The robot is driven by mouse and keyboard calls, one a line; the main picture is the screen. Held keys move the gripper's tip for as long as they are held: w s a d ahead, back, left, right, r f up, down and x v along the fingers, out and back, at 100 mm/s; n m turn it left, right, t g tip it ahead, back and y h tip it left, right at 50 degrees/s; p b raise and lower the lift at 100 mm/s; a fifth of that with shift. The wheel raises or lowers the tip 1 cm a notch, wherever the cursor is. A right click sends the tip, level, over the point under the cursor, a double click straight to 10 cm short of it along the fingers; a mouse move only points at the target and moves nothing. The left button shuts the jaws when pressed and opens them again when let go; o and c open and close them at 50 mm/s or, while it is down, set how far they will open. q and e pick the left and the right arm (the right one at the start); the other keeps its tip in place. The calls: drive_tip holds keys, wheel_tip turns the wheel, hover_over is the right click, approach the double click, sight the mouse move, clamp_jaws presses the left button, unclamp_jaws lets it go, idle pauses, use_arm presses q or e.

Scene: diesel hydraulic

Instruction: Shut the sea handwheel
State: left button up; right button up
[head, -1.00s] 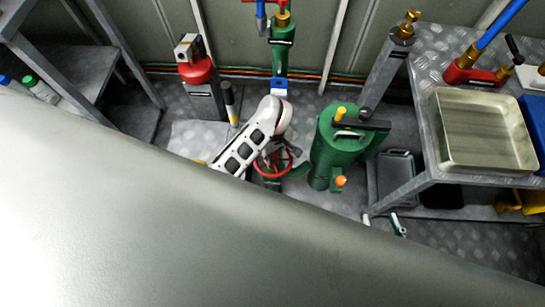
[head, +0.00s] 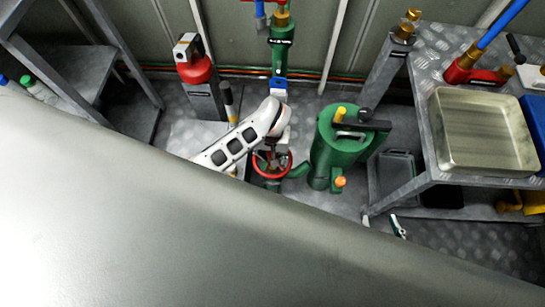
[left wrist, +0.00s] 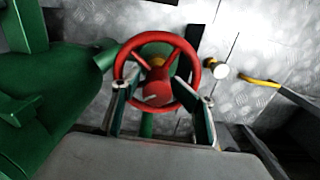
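The red sea handwheel (left wrist: 157,88) sits on a green valve body in the left wrist view, its spokes and red hub facing me. It also shows in the head view (head: 259,172), partly covered by my left arm. My left gripper (left wrist: 160,80) is open, one finger on each side of the hub, tips at or inside the rim; I cannot tell whether they touch it. In the head view my left gripper (head: 271,158) is mostly hidden by its arm above the wheel. Only a small part of my right gripper (head: 398,226) shows, below the right-hand table.
A green tank (head: 335,155) with brass fittings stands close right of the wheel. A red-topped post (head: 196,72) stands back left. A metal table with a steel tray (head: 437,145) is at the right.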

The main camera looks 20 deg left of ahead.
use_arm(q)
drive_tip(key=shift+d+r, duration=0.15)
drive_tip(key=shift+d, duration=0.1)
